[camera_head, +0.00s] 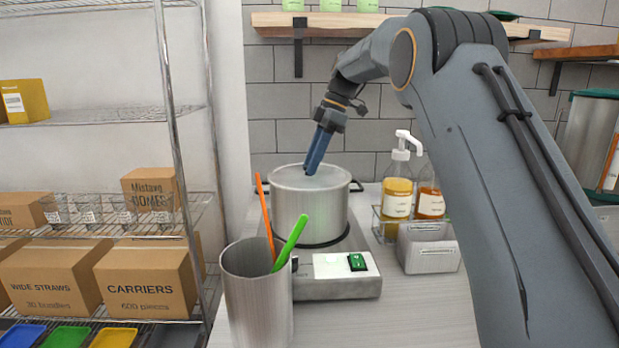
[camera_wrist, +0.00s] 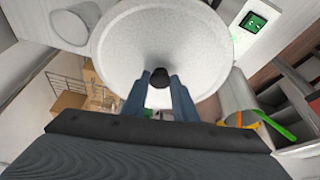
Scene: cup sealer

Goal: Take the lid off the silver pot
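The silver pot (camera_head: 316,212) stands on a hot plate in the middle of the head view, with a dark handle at its side. The lid (camera_head: 298,182) lies on the pot's top; in the wrist view it is a large pale disc (camera_wrist: 150,38) with a small black knob (camera_wrist: 160,76) near its middle. My gripper (camera_head: 311,170) points down at the lid from above. In the wrist view its two blue fingers (camera_wrist: 160,88) lie on either side of the knob, with the tips very close to it. I cannot tell whether they press on it.
A metal cup (camera_head: 256,306) with an orange and a green stick stands in front left. Pump bottles (camera_head: 397,196) and a grey bin (camera_head: 428,248) are to the right. A box rack (camera_head: 150,241) is left.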

